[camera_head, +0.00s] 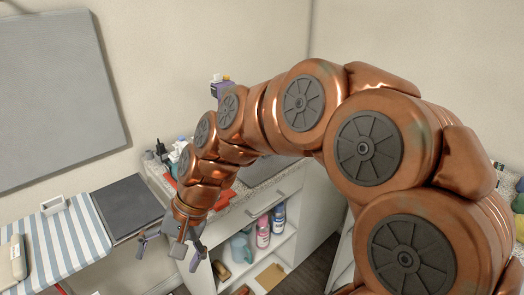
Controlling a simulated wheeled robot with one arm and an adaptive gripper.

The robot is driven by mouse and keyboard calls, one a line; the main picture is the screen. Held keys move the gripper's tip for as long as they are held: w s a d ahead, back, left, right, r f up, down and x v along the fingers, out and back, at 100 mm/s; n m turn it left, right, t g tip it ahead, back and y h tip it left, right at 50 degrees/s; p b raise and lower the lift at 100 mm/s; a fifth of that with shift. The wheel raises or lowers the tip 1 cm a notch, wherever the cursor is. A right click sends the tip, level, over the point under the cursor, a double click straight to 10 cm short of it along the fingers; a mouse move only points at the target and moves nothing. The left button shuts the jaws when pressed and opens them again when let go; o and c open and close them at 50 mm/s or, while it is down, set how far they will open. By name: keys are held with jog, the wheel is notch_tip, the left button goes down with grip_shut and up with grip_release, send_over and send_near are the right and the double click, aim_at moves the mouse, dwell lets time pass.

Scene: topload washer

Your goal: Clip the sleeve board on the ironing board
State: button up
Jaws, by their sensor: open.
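The ironing board (68,243) has a blue-and-white striped cover and lies at the lower left, cut off by the picture edge. A dark grey flat panel (128,205) adjoins its right end. A beige padded piece (12,264), possibly the sleeve board, lies on the striped cover at the left edge; it is partly out of view. A small white bracket-like piece (53,205) stands at the board's back edge. My gripper (168,256) is open and empty, pointing down to the right of the board and apart from the beige piece.
A counter (262,177) with bottles stands behind my arm, and a white cabinet with open shelves (272,246) holding bottles and a blue jug is below it. A grey panel (57,95) is on the wall. My arm hides much of the right side.

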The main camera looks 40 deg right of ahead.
jog(key=w+d+r+m+t+y+b, duration=0.25)
jog(key=w+d+m+t, duration=0.55)
jog(key=w+d+m, duration=0.85)
jog(key=d+f+m+t+h, duration=0.1)
jog(key=d+m, duration=0.3)
jog(key=d, duration=0.6)
jog(key=s+d+f+m+t+h, duration=0.1)
jog(key=d+f+m+t+h, duration=0.1)
jog(key=d, duration=0.9)
jog(key=s+d+f+m+t+h, duration=0.1)
jog(key=d+m+h, duration=0.4)
jog(key=d, duration=0.6)
notch_tip(320, 180, down, 2)
jog(key=shift+d+f+m+t+h+b, duration=0.15)
jog(key=shift+f+m+t+h+b, duration=0.15)
jog(key=shift+m+t, duration=0.3)
jog(key=shift+d, duration=0.1)
jog(key=shift+x, duration=1.25)
jog(key=shift+f+p+x, duration=0.2)
jog(key=shift+p+x, duration=0.1)
jog(key=shift+x, duration=1)
jog(key=shift+f+p+x, duration=0.15)
jog(key=shift+p+x, duration=0.1)
jog(key=shift+x, duration=1)
jog(key=shift+s+d, duration=0.1)
jog(key=shift+d, duration=0.1)
jog(key=shift+c, duration=0.2)
